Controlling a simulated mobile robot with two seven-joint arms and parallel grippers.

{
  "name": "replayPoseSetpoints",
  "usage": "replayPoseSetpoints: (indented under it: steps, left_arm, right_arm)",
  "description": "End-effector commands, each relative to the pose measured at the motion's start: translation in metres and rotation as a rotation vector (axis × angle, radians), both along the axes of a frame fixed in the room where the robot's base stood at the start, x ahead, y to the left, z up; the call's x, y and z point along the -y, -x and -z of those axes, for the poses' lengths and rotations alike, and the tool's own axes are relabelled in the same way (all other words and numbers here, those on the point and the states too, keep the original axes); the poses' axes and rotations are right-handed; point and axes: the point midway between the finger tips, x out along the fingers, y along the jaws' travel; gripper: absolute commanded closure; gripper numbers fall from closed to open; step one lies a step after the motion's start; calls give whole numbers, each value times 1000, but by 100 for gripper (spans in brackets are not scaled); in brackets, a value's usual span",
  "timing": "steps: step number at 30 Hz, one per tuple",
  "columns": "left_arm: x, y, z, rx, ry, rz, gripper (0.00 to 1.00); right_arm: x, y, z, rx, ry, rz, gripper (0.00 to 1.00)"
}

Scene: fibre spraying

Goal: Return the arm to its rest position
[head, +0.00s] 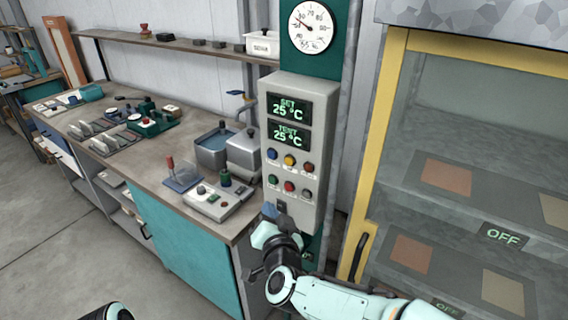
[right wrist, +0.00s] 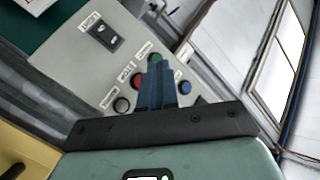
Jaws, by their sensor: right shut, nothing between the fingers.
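My right arm comes in from the lower right in the head view. My right gripper (head: 268,211) is at the lower front of the grey control box (head: 318,90), below its rows of coloured buttons. In the right wrist view its blue fingers (right wrist: 155,82) are together with nothing between them. They overlap the button area of the box (right wrist: 75,55); whether they touch it I cannot tell. A dark and teal piece of my left arm shows at the bottom left of the head view. My left gripper is out of view.
A glass-fronted cabinet with a yellow frame (head: 377,150) stands right of the control box; its displays read OFF. A workbench (head: 80,185) with devices and tools runs to the left. The floor (head: 60,260) in front is clear.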

Motion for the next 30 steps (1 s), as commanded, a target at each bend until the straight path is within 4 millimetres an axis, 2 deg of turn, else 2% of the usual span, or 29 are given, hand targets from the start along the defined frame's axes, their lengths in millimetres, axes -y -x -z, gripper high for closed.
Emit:
replayPoseSetpoints:
  steps: [2,4,5,7,8,11,12,14,15,17,18,20,21,23,24,26,27,30]
  left_arm:
    - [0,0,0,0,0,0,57]
    - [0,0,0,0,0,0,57]
    - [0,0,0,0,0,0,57]
    - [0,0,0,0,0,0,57]
    - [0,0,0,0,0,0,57]
    - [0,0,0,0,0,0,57]
    - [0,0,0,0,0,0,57]
    - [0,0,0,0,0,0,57]
    - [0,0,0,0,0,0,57]
    - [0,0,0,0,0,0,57]
    - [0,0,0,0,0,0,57]
    - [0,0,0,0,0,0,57]
    - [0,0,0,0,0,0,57]
    - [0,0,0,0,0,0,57]
    - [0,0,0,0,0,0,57]
    - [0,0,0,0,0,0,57]
    - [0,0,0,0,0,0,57]
    - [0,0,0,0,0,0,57]
  right_arm:
    - [0,0,2,-3,3,-1,100]
    - [2,-2,13,-19,21,-1,100]
    - [4,-4,22,-34,34,-1,100]
    - [10,-7,53,-81,80,-4,100]
    - [15,-8,70,-109,103,-5,100]
    - [33,-8,140,-229,189,-19,100]
    - [42,-4,171,-284,219,-28,100]
    - [56,5,215,-370,259,-44,100]
    - [65,12,243,-428,280,-54,100]
    - [79,28,284,-519,304,-72,100]
    - [88,41,311,-581,316,-85,100]
    - [102,64,349,-678,325,-105,100]
    - [110,81,373,-743,327,-120,100]
    - [121,110,407,-843,320,-144,100]
    - [128,132,428,-911,310,-162,100]
    - [135,167,456,-1012,285,-192,100]
    - [138,191,471,-1076,264,-212,100]
    - [139,248,499,-1217,195,-261,100]
